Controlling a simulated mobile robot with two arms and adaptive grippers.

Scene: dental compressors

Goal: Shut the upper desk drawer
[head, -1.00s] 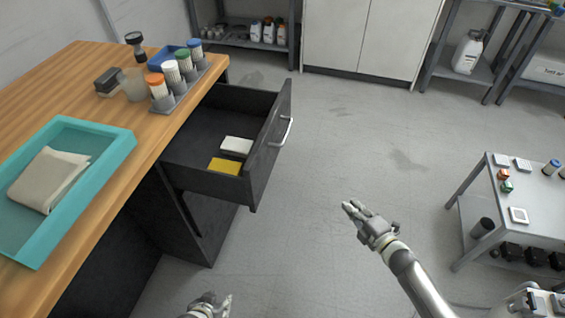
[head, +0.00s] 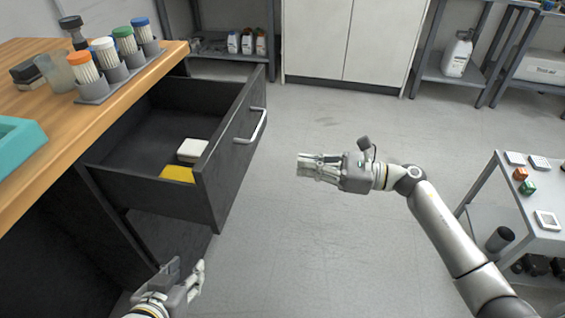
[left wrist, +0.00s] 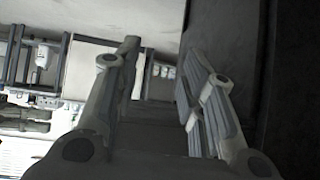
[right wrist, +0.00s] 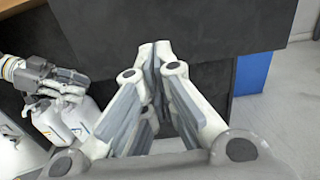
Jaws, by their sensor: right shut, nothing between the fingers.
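The upper desk drawer (head: 155,203) is dark grey and stands pulled well out of the wooden-topped desk. Its front panel carries a silver bar handle (head: 251,127). A white box (head: 192,150) and a yellow item (head: 177,174) lie inside it. My right gripper (head: 303,165) is shut and empty, to the right of the drawer front and apart from it, fingers pointing left. In the right wrist view its fingertips (right wrist: 155,50) overlap a dark panel. My left gripper (head: 186,268) is low, below the drawer; its fingers stand apart in the left wrist view (left wrist: 155,70).
The desk top (head: 60,130) holds a rack of capped tubes (head: 118,78) and a teal tray (head: 18,146). A grey side table (head: 510,205) with small items stands at the right. White cabinets (head: 345,40) and shelves line the back. The floor between is clear.

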